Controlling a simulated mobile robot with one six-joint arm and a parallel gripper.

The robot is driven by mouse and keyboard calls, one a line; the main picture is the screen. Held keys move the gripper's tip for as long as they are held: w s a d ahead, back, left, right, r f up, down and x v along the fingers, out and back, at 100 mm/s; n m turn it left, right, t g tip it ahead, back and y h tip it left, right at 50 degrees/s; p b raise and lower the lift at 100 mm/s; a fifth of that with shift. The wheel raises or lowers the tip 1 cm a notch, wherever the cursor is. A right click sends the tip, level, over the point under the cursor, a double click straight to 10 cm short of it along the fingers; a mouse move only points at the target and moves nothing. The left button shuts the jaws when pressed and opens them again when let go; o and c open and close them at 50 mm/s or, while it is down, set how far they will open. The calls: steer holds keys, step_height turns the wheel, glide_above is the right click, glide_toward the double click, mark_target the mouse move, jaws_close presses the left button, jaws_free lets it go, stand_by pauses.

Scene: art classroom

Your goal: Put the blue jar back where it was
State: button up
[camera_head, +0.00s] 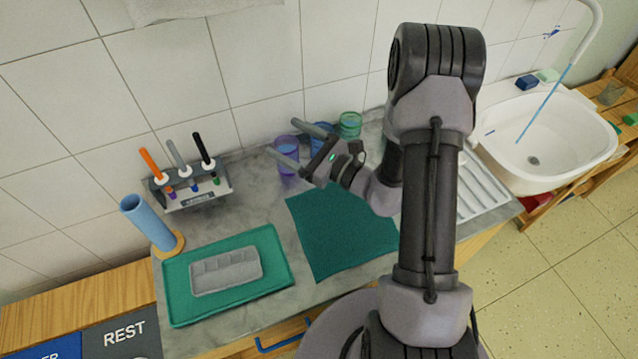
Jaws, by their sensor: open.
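The blue jar (325,127) stands at the back of the grey counter, near the tiled wall. It is partly hidden behind my gripper. My gripper (281,137) is open, its two fingers pointing left and apart. Its upper finger crosses in front of the blue jar. Its lower finger crosses in front of a purple jar (287,143) to the left. I see no jar clearly held, and cannot tell how far the fingers are from the jars. A green jar (350,121) stands to the right of the blue one.
A dark green cloth (340,235) lies on the counter (240,205) in front. A pen rack (190,190), a blue cylinder (150,222) and a green tray (190,310) with a grey sectioned dish (226,271) are to the left. A white sink (545,130) is at right.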

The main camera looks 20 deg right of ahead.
steer(key=s+a+r+n+g+y, duration=0.45)
steer(key=a+r+n+g, duration=0.2)
steer(key=a, duration=0.25)
steer(key=s+a+r+n+g+h, duration=0.1)
steer(key=s+a+r+n+g, duration=0.1)
steer(key=s+a+n+g, duration=0.4)
steer(key=s+a+r+n+g+h, duration=0.15)
steer(key=s+n, duration=0.25)
steer(key=s, duration=0.5)
steer(key=s+d+n+h, duration=0.4)
steer(key=s+d+h, duration=0.1)
steer(key=s+h, duration=0.1)
steer(key=d+r+n+t+h, duration=0.3)
steer(key=d+t+h, duration=0.1)
steer(key=d, duration=0.2)
steer(key=shift+s+r+h, duration=0.25)
steer(key=shift+r+h, duration=0.05)
steer(key=shift+r, duration=0.05)
steer(key=shift+d, duration=0.1)
